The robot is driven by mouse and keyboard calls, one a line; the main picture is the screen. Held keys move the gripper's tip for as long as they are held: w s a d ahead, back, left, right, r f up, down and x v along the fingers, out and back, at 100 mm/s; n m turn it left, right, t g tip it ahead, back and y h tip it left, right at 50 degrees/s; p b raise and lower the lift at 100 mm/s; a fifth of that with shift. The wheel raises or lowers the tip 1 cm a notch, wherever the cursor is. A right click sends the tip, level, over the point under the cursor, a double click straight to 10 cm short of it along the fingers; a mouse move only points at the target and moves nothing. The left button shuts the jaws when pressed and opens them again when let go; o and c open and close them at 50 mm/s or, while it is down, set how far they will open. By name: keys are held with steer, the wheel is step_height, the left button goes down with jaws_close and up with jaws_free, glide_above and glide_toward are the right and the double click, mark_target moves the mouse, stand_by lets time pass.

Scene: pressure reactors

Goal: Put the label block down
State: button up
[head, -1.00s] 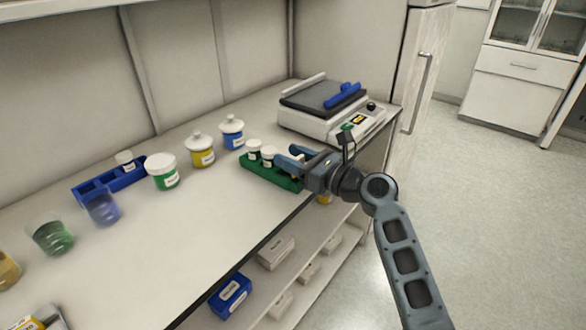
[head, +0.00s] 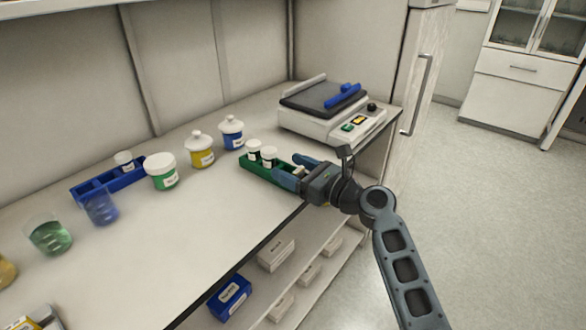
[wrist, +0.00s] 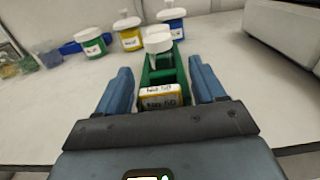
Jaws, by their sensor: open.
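The label block (wrist: 160,97) is a small yellow and white block with printed text on its faces. In the wrist view it is at the near end of the green rack (head: 258,170), between my fingers. Whether it rests in a slot of the rack or just in front of it, I cannot tell. My gripper (head: 285,167) is open around that end of the rack, with a finger on either side; it also shows in the wrist view (wrist: 160,68).
Two white-capped bottles (head: 268,155) stand in the green rack. Yellow (head: 202,152), blue (head: 232,135) and green-labelled (head: 162,172) jars stand to the left. A shaker (head: 325,112) is behind on the right. The counter front (head: 220,215) is clear.

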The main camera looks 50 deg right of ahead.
steer(key=shift+r, duration=0.1)
steer(key=shift+s, duration=0.25)
steer(key=s, duration=1.1)
steer(key=shift+s+d, duration=0.15)
steer(key=shift+s, duration=0.1)
steer(key=s+a+f+n+g+h, duration=0.1)
steer(key=s+a+f+n+g, duration=0.1)
steer(key=s+a+f+n, duration=0.4)
steer(key=s+a+f+n+g+h, duration=0.25)
steer(key=s+a+f+n, duration=0.25)
steer(key=a+n, duration=0.25)
steer(key=s+a+r+n+y, duration=0.1)
steer(key=s+a+r+n, duration=0.2)
steer(key=n, duration=0.4)
steer(key=s+a+r+n+t+y, duration=0.1)
steer(key=s+a+r+n, duration=0.2)
steer(key=s+n, duration=0.3)
steer(key=s+a+r+n+y, duration=0.1)
steer(key=s+a+r+n, duration=0.2)
steer(key=n, duration=0.6)
step_height(320, 180, up, 2)
steer(key=shift+s+a, duration=0.35)
steer(key=shift+s, duration=0.8)
